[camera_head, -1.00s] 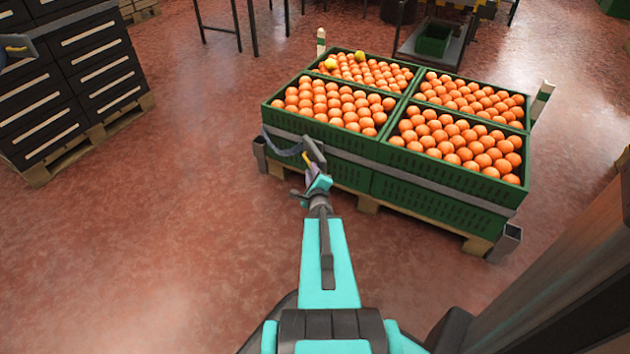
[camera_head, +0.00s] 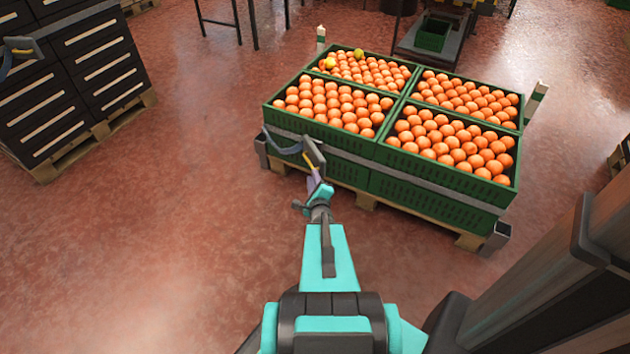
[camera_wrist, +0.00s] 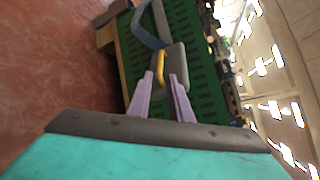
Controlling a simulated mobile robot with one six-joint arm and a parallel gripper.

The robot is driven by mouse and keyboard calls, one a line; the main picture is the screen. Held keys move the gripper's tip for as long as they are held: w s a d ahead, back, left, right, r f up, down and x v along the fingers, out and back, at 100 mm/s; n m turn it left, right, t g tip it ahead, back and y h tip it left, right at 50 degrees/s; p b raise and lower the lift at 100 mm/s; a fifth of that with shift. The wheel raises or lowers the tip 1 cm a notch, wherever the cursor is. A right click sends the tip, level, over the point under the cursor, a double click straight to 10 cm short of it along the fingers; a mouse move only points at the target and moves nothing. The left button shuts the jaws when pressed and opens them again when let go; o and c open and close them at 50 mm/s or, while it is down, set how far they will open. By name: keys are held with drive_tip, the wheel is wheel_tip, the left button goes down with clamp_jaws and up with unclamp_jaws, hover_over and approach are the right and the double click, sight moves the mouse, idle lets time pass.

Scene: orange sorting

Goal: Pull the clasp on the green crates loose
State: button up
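Green crates (camera_head: 440,178) full of oranges stand stacked on a wooden pallet, with a grey strap (camera_head: 432,187) around them. The dark grey clasp (camera_head: 314,152) is on the side facing me, near the left corner, with a yellow lever (camera_head: 309,161) and a loose blue strap end (camera_head: 283,148). In the wrist view the clasp (camera_wrist: 172,60) is just ahead of my gripper (camera_wrist: 160,76). Its two purple fingers are apart, and the yellow lever (camera_wrist: 160,66) shows in the gap between their tips. I cannot tell whether a finger touches it.
Metal corner feet (camera_head: 497,240) stick out at the pallet's ends. A table with a small green crate (camera_head: 433,36) is behind. The red floor (camera_head: 190,210) at the left is clear.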

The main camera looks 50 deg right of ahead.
drive_tip(key=p+v, duration=0.3)
drive_tip(key=shift+s+a, duration=0.15)
drive_tip(key=shift+s, duration=0.05)
drive_tip(key=shift+c, duration=0.5)
